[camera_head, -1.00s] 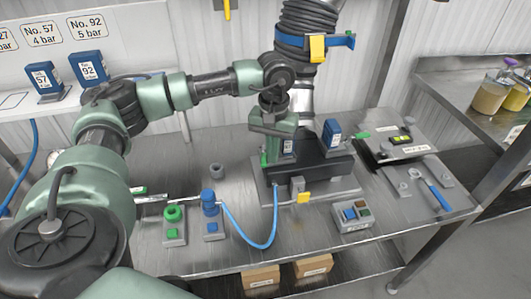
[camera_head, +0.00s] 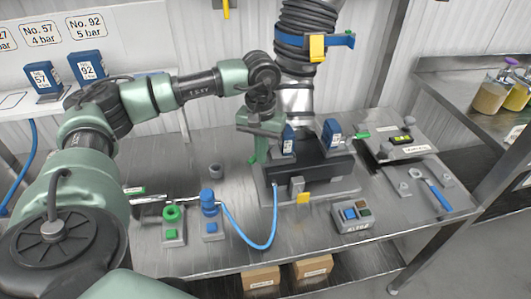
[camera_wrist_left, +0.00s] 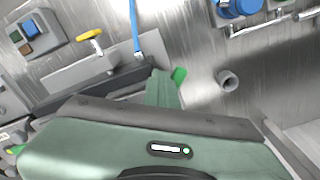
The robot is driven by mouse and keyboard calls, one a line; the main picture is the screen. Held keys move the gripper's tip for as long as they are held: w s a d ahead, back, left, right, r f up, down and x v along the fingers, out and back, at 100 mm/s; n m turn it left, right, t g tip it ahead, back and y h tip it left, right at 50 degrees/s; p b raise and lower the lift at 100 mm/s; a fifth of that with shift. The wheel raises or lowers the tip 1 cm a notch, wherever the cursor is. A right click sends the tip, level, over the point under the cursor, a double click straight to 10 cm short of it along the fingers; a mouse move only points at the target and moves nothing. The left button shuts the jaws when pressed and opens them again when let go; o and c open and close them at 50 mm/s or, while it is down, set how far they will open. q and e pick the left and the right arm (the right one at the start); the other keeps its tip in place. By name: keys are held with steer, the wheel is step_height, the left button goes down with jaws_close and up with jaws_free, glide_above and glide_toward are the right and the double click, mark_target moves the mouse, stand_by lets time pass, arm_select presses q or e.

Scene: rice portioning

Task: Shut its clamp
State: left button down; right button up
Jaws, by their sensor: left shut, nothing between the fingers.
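The dark clamp block (camera_head: 315,170) stands on a metal plate in the middle of the bench, with a left blue cartridge (camera_head: 288,139) and a right blue cartridge (camera_head: 332,131). My left gripper (camera_head: 260,152) is shut and empty at the block's left end. A bright green tab (camera_head: 251,161) shows right beside its fingers, and also in the left wrist view (camera_wrist_left: 179,75); I cannot tell whether they touch. Another green tab (camera_head: 362,134) sticks out at the block's right end. My fingers partly hide the block's left end. My right gripper is not in view.
A blue hose (camera_head: 262,247) loops from the block's front to a blue fitting (camera_head: 208,198). A yellow handle (camera_head: 303,197) and button box (camera_head: 352,216) are in front. A grey cup (camera_head: 216,171) stands left. A ribbed black hose (camera_head: 305,35) hangs above.

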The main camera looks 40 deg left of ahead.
arm_select(q)
steer(key=shift+s+a, duration=0.4)
steer(key=shift+a, duration=0.45)
steer(key=shift+s+a+r+p, duration=0.1)
steer(key=shift+r+p, duration=0.6)
steer(key=shift+r, duration=0.5)
steer(key=shift+s+a+r+p, duration=0.15)
steer(key=shift+r+p, duration=0.5)
steer(key=shift+r, duration=0.55)
steer(key=shift+s+a+r+p, duration=0.1)
steer(key=shift+r+p, duration=0.6)
steer(key=shift+r, duration=0.5)
steer(key=shift+f, duration=0.1)
